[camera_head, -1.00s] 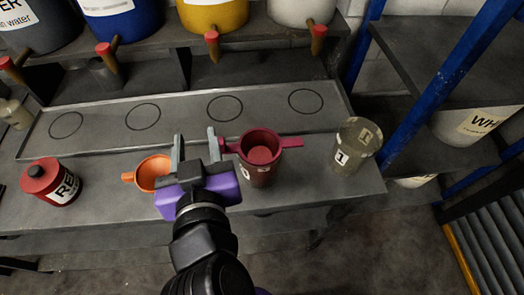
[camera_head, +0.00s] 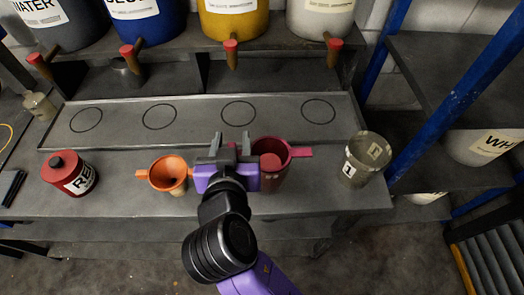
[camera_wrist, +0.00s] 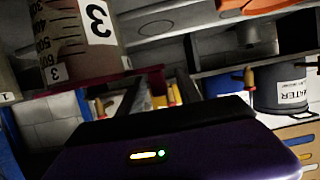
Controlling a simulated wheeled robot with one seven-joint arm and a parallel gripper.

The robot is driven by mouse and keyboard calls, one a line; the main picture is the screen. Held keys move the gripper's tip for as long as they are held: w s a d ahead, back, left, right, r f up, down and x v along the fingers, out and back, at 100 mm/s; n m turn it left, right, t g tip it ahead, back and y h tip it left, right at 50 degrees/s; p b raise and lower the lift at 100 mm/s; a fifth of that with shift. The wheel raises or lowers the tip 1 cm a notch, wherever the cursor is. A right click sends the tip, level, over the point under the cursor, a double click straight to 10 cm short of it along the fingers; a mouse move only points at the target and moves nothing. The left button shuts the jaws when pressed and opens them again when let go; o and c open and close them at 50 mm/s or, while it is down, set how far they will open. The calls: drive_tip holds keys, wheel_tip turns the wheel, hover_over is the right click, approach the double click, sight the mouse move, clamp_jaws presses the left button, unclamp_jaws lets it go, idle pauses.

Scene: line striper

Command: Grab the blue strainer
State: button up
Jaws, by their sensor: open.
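No blue strainer shows in either view. A crimson strainer (camera_head: 286,151) with side handles rests on a cup (camera_head: 271,182) on the grey bench, right of my gripper. An orange strainer or funnel (camera_head: 165,170) with a side handle stands left of my gripper.
A red can (camera_head: 62,163) stands at bench left, and a clear cup marked 1 (camera_head: 355,172) at right. A tray (camera_head: 200,125) with ring outlines lies behind. Buckets with taps, including a blue bucket (camera_head: 150,25), stand on the shelf above. A blue-posted rack (camera_head: 460,90) is at right.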

drive_tip(key=shift+w+f, duration=0.25)
drive_tip(key=shift+w, duration=0.35)
clamp_jaws()
drive_tip(key=shift+r, duration=0.15)
